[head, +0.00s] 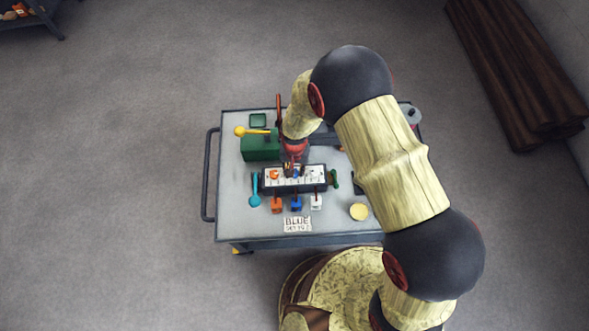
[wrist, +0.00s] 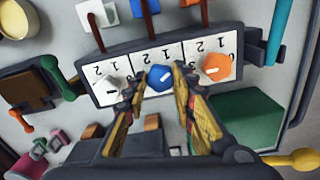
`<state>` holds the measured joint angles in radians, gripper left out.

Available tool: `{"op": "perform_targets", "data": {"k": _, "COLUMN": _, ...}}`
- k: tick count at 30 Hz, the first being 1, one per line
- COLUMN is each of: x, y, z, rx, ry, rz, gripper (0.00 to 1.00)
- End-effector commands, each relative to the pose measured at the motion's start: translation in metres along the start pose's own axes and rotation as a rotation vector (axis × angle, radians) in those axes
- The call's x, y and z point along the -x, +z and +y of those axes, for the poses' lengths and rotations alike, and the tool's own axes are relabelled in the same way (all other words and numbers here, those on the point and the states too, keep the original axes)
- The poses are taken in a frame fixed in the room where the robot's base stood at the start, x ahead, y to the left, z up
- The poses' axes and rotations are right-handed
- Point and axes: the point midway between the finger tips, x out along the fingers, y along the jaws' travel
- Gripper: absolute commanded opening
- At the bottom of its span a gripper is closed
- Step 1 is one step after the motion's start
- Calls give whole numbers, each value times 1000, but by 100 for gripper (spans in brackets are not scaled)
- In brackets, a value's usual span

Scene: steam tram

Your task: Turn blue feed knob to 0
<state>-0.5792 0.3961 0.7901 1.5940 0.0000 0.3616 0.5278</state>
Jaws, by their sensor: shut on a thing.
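The blue feed knob (wrist: 160,78) sits in the middle of a white dial panel (wrist: 108,88) with upside-down numbers in the wrist view. My gripper (wrist: 159,84) has its two fingers on either side of the knob, shut on it. A short white mark shows on the knob's face, slanting. A 2 and a 1 are readable above the knob; its 0 is not visible, and the right finger covers part of the dial. In the head view my gripper (head: 294,166) comes down over the panel and hides much of the knob.
An orange knob (wrist: 215,67) and a white knob (wrist: 109,88) flank the blue one closely. Orange (head: 277,204), blue (head: 297,203) and white (head: 316,202) levers stand along the near side. A green box (head: 259,147) and a light blue handle (head: 255,190) are left. A card (head: 297,224) lies in front.

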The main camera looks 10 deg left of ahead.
Motion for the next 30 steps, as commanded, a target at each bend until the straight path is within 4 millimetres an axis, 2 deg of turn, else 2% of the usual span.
{"op": "perform_targets", "data": {"k": 15, "x": 0, "y": 0, "z": 0, "rx": -418, "ry": -1, "rz": 1, "gripper": 1}}
{"op": "perform_targets", "data": {"k": 30, "x": 0, "y": -1, "z": -1, "rx": -562, "ry": -2, "rz": 1, "gripper": 1}}
